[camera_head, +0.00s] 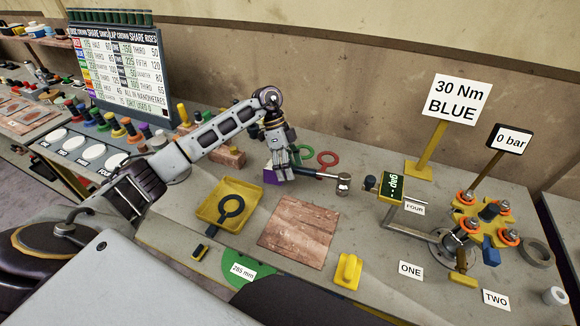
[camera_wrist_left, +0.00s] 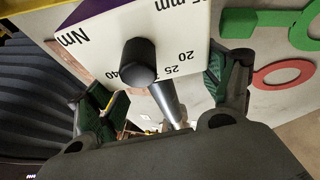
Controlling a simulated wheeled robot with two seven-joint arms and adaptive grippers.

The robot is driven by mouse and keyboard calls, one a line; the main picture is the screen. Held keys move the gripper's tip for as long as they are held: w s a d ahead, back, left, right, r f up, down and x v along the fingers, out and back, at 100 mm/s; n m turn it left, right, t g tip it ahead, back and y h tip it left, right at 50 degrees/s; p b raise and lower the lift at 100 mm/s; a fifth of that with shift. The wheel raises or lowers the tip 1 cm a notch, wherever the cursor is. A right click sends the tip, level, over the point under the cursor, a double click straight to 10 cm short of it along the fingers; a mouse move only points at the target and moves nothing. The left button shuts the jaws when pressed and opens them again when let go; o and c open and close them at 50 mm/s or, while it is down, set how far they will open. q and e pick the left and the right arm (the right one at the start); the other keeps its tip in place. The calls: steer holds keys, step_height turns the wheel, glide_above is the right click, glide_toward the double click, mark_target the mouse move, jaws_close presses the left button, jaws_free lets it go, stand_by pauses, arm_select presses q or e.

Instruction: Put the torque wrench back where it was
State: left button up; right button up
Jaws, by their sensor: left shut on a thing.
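The torque wrench (camera_head: 322,177) has a dark shaft and a silver round head at its right end. It lies roughly level above the bench, its head pointing right. My left gripper (camera_head: 281,174) reaches down over its left end and is shut on it. A purple block (camera_head: 270,177) shows beside the fingers. In the left wrist view a white scale face (camera_wrist_left: 110,45) marked Nm, with a black knob and a silver rod, fills the space by my left fingers (camera_wrist_left: 165,95). The fingers hide part of the grip. My right gripper is not in view.
A yellow tray (camera_head: 213,221) with a black ring is front left of the gripper. A brown mat (camera_head: 322,222) lies in front, a yellow block (camera_head: 347,271) nearer. Red (camera_head: 327,158) and green rings lie behind. The flange fixture (camera_head: 488,213) and upright signs (camera_head: 458,98) stand right.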

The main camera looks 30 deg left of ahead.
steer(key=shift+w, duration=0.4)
arm_select(q)
steer(key=shift+f, duration=0.5)
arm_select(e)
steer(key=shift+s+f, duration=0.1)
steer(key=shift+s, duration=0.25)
arm_select(q)
steer(key=shift+f, duration=0.4)
stand_by(0.4)
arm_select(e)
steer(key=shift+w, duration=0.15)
arm_select(q)
steer(key=shift+f, duration=0.15)
steer(key=o, duration=1.3)
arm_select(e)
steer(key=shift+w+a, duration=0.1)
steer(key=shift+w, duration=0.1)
